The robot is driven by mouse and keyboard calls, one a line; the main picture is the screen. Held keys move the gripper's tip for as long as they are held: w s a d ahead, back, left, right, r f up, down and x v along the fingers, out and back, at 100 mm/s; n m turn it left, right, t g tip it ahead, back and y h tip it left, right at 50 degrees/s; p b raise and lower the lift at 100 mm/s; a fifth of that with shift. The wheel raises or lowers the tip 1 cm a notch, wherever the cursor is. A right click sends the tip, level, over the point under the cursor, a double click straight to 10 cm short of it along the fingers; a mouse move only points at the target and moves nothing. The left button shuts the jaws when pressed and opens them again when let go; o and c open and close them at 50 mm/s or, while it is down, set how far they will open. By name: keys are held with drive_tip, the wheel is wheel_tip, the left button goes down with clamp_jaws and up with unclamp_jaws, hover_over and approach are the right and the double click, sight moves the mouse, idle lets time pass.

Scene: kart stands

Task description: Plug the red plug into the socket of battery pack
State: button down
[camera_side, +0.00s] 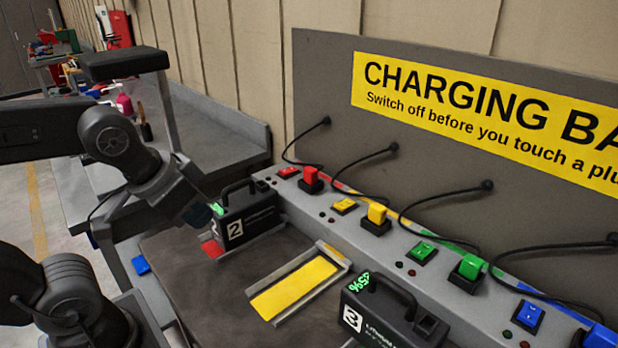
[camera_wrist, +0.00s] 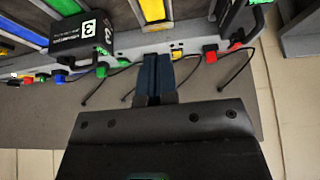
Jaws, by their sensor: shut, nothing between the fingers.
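The red plug (camera_side: 311,180) sits upright on the grey charging strip, its black cable running up to the back panel. It also shows in the wrist view (camera_wrist: 210,52). Battery pack 2 (camera_side: 245,220), black with a handle, stands in the red bay (camera_side: 211,251); its socket cannot be made out. In the side view the wrist is left of pack 2; the fingertips are not clear.
The yellow bay (camera_side: 295,288) between the packs is empty. A red switch (camera_side: 288,172), yellow plug (camera_side: 377,213), green plug (camera_side: 470,267) and blue plug (camera_side: 601,337) line the strip. Cables loop from the back panel (camera_side: 320,80). A blue piece (camera_side: 141,265) lies at left.

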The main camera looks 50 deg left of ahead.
drive_tip(key=c, duration=1.8)
unclamp_jaws()
drive_tip(key=shift+c, duration=0.2)
drive_tip(key=o, duration=1.2)
drive_tip(key=shift+r, duration=0.1)
drive_tip(key=w+a+r, duration=0.2)
drive_tip(key=w+r, duration=0.2)
drive_tip(key=w, duration=0.5)
drive_tip(key=g, duration=0.2)
hover_over(310, 169)
drive_tip(key=s, duration=0.5)
wheel_tip(310, 169, down, 4)
drive_tip(key=f, duration=0.1)
drive_tip(key=x, duration=0.7)
drive_tip(key=shift+w+d+f, duration=0.1)
drive_tip(key=shift+w+f, duration=0.2)
drive_tip(key=shift+w, duration=0.05)
drive_tip(key=shift+w+x, duration=0.15)
drive_tip(key=shift+x, duration=1.2)
drive_tip(key=shift+w+x, duration=0.2)
drive_tip(key=shift+x, duration=1.1)
